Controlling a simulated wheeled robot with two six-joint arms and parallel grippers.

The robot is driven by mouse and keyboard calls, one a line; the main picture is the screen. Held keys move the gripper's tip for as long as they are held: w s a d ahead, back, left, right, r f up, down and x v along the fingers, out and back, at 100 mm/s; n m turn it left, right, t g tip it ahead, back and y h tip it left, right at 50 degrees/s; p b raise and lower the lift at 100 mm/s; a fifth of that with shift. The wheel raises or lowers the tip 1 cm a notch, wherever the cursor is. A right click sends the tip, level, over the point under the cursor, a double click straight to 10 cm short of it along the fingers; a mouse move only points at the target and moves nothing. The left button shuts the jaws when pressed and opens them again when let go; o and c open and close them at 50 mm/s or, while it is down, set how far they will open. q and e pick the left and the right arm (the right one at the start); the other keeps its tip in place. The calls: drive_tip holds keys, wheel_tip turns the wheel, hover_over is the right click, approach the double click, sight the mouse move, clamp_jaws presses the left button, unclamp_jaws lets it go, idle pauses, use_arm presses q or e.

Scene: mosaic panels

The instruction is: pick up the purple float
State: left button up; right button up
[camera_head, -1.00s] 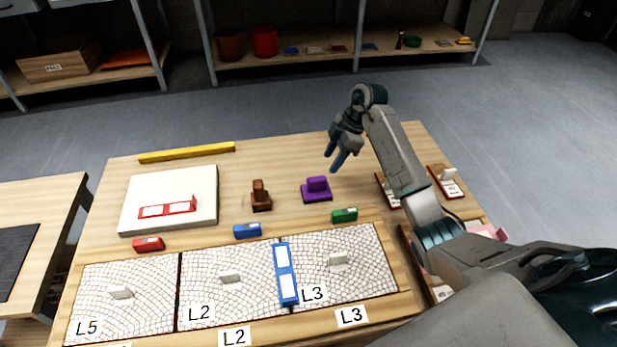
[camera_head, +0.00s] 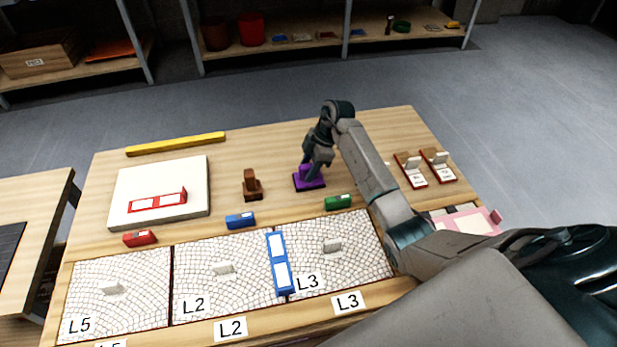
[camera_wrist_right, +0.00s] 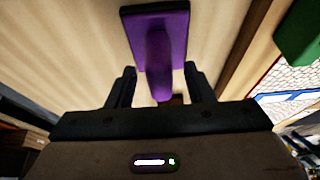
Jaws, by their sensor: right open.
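The purple float (camera_head: 309,183) lies on the wooden table, its flat plate down and its handle up. My right gripper (camera_head: 314,171) is right over it in the head view and hides part of the handle. In the right wrist view the float (camera_wrist_right: 157,35) shows its plate and raised handle. The open fingers of the gripper (camera_wrist_right: 160,88) stand on either side of the near end of the handle, with gaps visible. My left gripper is not in view.
A brown float (camera_head: 251,187) stands left of the purple one. Mosaic panels (camera_head: 120,265) fill the table's front. A white slab (camera_head: 135,190) lies at left.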

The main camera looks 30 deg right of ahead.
sight(309, 165)
drive_tip(key=shift+f, duration=0.1)
drive_tip(key=shift+c, duration=0.5)
clamp_jaws()
wheel_tip(309, 165, up, 10)
drive_tip(key=shift+p, duration=0.6)
drive_tip(key=c, duration=0.8)
unclamp_jaws()
drive_tip(key=shift+c, duration=0.4)
